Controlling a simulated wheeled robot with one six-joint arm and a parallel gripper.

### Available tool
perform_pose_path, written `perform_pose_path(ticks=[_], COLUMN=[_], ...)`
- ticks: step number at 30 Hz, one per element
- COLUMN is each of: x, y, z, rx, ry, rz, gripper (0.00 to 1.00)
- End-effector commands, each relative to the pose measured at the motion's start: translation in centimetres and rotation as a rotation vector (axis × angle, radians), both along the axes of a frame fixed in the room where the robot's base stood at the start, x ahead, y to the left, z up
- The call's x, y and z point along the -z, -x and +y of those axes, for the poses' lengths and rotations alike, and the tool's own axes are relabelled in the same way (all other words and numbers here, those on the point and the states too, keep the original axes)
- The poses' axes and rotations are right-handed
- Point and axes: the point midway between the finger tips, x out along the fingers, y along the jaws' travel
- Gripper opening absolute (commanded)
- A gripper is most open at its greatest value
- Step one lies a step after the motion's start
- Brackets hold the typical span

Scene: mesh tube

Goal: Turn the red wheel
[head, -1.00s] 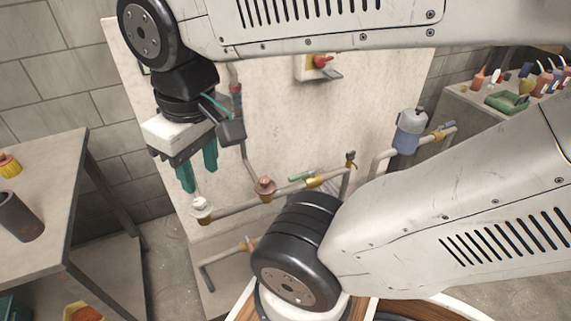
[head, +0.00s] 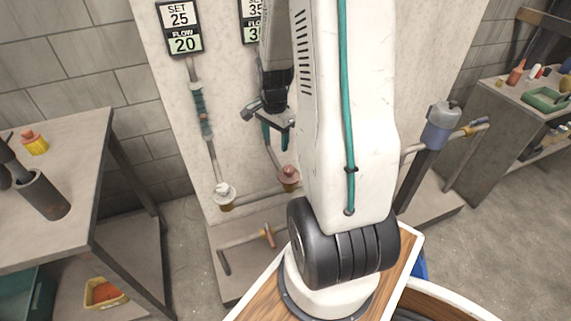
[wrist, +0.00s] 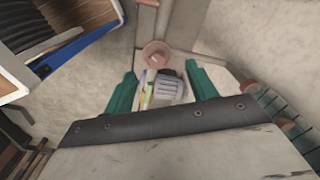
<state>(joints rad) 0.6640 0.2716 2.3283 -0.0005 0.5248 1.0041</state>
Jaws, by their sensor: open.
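The red wheel (head: 288,176) is a small dull-red round knob on a brass valve, low on the pale panel in the head view. My gripper (head: 275,138) is open and empty, just above and a little left of it there, with a visible gap. In the wrist view my gripper (wrist: 163,80) shows two teal fingers spread apart. A pinkish-red round knob (wrist: 155,54) lies beyond the fingertips, toward the left finger. It looks like the red wheel, but I cannot be sure. My arm hides part of the panel.
A valve with a whitish knob (head: 224,191) stands left of the red wheel. Pipes run along the panel (head: 215,60). A blue-grey canister (head: 441,124) is at right. A table (head: 75,180) with a dark cylinder (head: 45,196) is at left. A cabinet (head: 482,140) stands at far right.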

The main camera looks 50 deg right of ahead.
Motion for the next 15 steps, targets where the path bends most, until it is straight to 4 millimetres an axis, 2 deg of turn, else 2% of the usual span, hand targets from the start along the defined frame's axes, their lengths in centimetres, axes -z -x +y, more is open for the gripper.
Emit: perform_pose_path(ticks=[1, 3, 6, 11, 15], x=[1.9, 3.7, 5.5, 7.0, 9.1], y=[0.6, 1.1, 1.6, 2.0, 2.0], z=[-1.3, -2.7, -3.9, -4.4, -4.3], rx=[0.075, 0.158, 0.236, 0.279, 0.278], ry=[-0.008, -0.010, -0.012, -0.013, -0.015], rz=[0.010, 0.011, 0.012, 0.013, 0.015], gripper=[0.57, 0.57, 0.57, 0.57, 0.57])
